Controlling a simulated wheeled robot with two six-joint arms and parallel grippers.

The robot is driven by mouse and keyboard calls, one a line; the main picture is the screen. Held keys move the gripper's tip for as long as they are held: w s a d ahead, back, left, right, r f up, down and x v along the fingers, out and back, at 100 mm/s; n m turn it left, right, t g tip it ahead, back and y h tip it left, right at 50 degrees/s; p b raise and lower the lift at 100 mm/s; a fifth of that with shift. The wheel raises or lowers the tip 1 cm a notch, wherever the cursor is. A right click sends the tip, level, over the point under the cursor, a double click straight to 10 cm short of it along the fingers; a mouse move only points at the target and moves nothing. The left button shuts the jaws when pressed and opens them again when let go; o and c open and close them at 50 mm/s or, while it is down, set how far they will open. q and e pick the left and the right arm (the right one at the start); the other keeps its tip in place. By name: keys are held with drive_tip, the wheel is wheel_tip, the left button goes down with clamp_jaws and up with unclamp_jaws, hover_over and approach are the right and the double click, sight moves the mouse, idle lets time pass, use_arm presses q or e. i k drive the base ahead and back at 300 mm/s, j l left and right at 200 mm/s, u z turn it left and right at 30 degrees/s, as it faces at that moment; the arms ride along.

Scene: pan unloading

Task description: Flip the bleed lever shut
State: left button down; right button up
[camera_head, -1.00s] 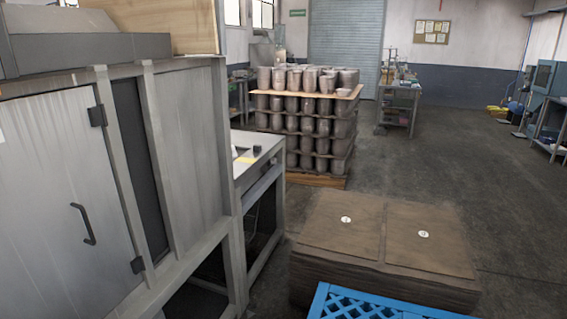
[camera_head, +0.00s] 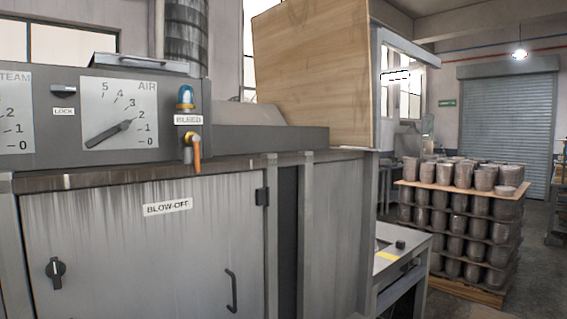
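The bleed lever (camera_head: 197,155) is a small orange handle on a brass valve, under the BLEED label (camera_head: 188,120) on the grey machine's upper panel. The lever hangs pointing down. A blue lamp (camera_head: 185,97) sits just above the label. Neither of my grippers is in view.
The grey machine (camera_head: 220,215) fills the left and middle, with a BLOW-OFF label, a black knob (camera_head: 56,271) and a door handle (camera_head: 231,290). A low bench (camera_head: 412,245) and a pallet stack of pots (camera_head: 460,220) stand at the right.

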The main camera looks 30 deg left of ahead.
sight(194, 138)
drive_tip(key=u, duration=1.55)
